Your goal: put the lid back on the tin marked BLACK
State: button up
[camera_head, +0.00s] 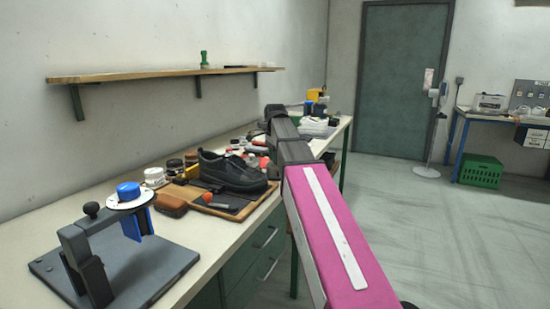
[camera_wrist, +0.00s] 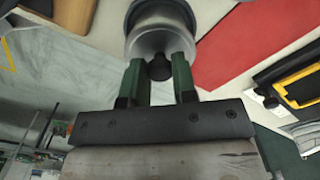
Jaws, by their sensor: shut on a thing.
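In the wrist view my gripper (camera_wrist: 160,65) has its two green fingers closed about a dark knob, and a grey metallic round thing (camera_wrist: 162,28) shows just beyond it. The knob seems to belong to this round thing, but I cannot tell whether it is a lid. In the head view my arm reaches over the bench towards its far end, and the fingers cannot be made out. Several small tins and jars (camera_head: 155,177) stand left of a black shoe (camera_head: 232,170). I cannot read BLACK on any of them.
The shoe stands on a board (camera_head: 215,208) on the bench. A clamp-like stand with a blue top (camera_head: 129,190) is at the near left. In the wrist view a red sheet (camera_wrist: 250,45) and a black and yellow thing (camera_wrist: 295,85) lie to the right.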

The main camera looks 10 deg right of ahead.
jog(key=o, duration=1.5)
jog(key=shift+c, duration=0.2)
jog(key=shift+r, duration=0.1)
jog(key=shift+r, duration=3.4)
grip_shut()
jog(key=shift+f, duration=2.85)
